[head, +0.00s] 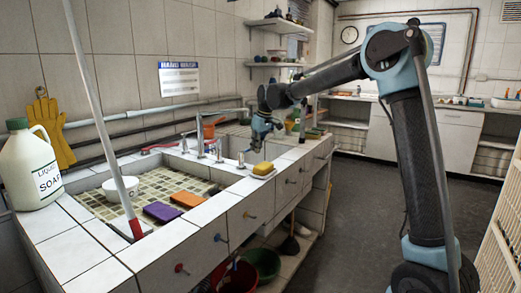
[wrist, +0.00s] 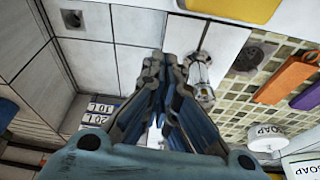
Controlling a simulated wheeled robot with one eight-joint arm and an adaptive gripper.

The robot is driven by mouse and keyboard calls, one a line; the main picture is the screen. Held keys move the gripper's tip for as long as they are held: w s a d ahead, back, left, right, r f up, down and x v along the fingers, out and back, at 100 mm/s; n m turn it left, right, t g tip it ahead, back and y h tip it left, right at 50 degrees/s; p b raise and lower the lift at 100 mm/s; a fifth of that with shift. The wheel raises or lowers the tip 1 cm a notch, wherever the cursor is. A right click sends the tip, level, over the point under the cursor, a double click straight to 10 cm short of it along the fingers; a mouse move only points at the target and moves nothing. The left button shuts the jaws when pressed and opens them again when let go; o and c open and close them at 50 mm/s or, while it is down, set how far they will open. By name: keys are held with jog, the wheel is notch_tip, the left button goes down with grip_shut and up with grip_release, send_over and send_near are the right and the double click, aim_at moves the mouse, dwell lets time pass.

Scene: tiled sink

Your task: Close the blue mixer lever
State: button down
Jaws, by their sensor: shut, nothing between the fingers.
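The sink mixer (head: 201,146) is chrome and stands at the back rim of the tiled sink. My gripper is shut and empty, pointing down over the right part of the counter. In the wrist view, my shut fingertips (wrist: 166,62) are beside a chrome fitting (wrist: 201,72), which lies just right of them. The blue lever is not clear there; the fingers may hide it. I cannot tell whether the fingers touch it or how far it is turned.
A yellow sponge (head: 263,169) sits on the counter near my gripper. A soap jug (head: 34,165) stands left. The floor on the right is partly open.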

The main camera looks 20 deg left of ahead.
jog(key=shift+s+d+r, duration=0.1)
jog(key=shift+d, duration=0.45)
jog(key=s+d+f+v, duration=0.1)
jog(key=d+v, duration=0.1)
jog(key=v, duration=0.9)
jog(key=f+y, duration=0.2)
jog(key=f+n+y, duration=0.1)
jog(key=f+y, duration=0.1)
jog(key=s+f+y, duration=0.1)
jog(key=f+y, duration=0.1)
jog(key=shift+a+f+y, duration=0.3)
jog(key=d+t+y, duration=0.3)
jog(key=d+y, duration=0.2)
jog(key=d, duration=0.2)
jog(key=shift+m, duration=0.4)
jog(key=x, duration=1.3)
jog(key=shift+s+a+f, duration=0.2)
jog(key=shift+a, duration=0.05)
